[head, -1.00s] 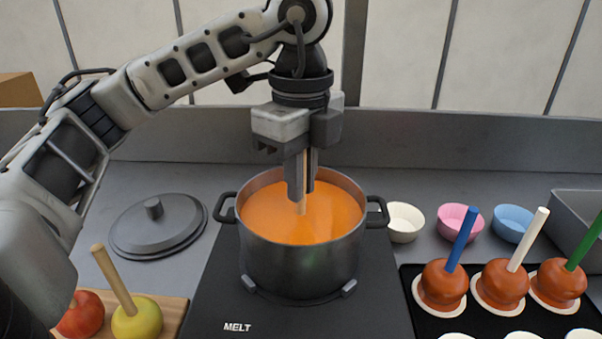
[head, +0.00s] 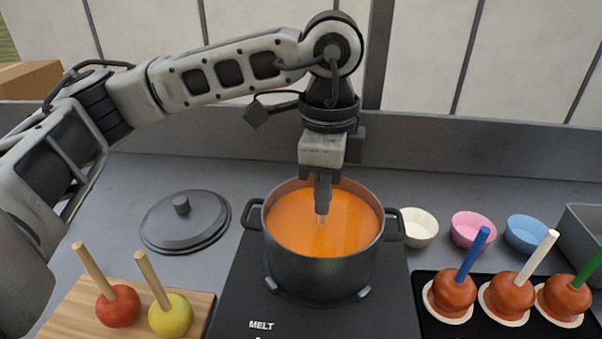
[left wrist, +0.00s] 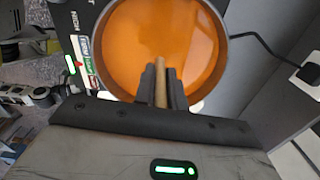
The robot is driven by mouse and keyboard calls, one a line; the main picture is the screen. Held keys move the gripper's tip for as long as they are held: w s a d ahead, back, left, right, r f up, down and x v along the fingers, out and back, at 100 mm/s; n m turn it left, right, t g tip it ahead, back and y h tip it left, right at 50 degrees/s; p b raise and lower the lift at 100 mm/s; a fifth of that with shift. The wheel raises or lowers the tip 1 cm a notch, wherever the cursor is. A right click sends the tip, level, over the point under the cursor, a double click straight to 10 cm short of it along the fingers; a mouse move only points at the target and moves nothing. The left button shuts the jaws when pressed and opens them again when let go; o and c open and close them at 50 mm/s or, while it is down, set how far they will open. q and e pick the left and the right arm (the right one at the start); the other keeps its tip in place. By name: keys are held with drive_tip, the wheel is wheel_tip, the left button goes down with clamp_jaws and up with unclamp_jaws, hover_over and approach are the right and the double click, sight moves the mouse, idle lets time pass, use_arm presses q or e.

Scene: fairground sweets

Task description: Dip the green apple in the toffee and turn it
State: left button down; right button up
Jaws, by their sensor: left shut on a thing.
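The pot (head: 318,275) of orange toffee (head: 352,232) stands on the black melting plate. My left gripper (head: 322,208) points straight down over the pot's middle, its fingertips just above the toffee. It is shut on a pale wooden stick (left wrist: 160,80), upright, whose lower end goes into the toffee. Whatever is on the stick's lower end is hidden under the toffee, so no green apple shows there. In the left wrist view the two dark fingers hold the stick between them over the toffee (left wrist: 165,30). My right gripper is out of view.
A red apple (head: 118,306) and a yellow-green apple (head: 170,315), both on sticks, stand on a wooden board (head: 75,310). A lid (head: 185,228) lies left of the pot. Paper cups and coated apples on a black tray (head: 425,282) are at right.

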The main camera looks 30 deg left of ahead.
use_arm(q)
drive_tip(key=shift+f+m+b, duration=0.25)
drive_tip(key=shift+m+b, duration=0.4)
drive_tip(key=shift+m, duration=0.45)
drive_tip(key=m, duration=0.3)
drive_tip(key=shift+r+b, duration=0.2)
drive_tip(key=shift+b, duration=0.2)
drive_tip(key=shift+f+m+b, duration=0.1)
drive_tip(key=shift+m+b, duration=0.3)
drive_tip(key=shift+m, duration=0.7)
drive_tip(key=m, duration=0.2)
drive_tip(key=shift+m+b, duration=0.4)
drive_tip(key=shift+m, duration=0.7)
drive_tip(key=m+b, duration=0.1)
drive_tip(key=m, duration=0.3)
drive_tip(key=shift+m, duration=0.8)
drive_tip(key=shift+m+b, duration=0.5)
drive_tip(key=shift+m, duration=0.4)
drive_tip(key=m, duration=0.3)
drive_tip(key=shift+m, duration=0.3)
drive_tip(key=n, duration=0.5)
drive_tip(key=shift+n+b, duration=0.3)
drive_tip(key=n, duration=0.5)
drive_tip(key=shift+n, duration=0.3)
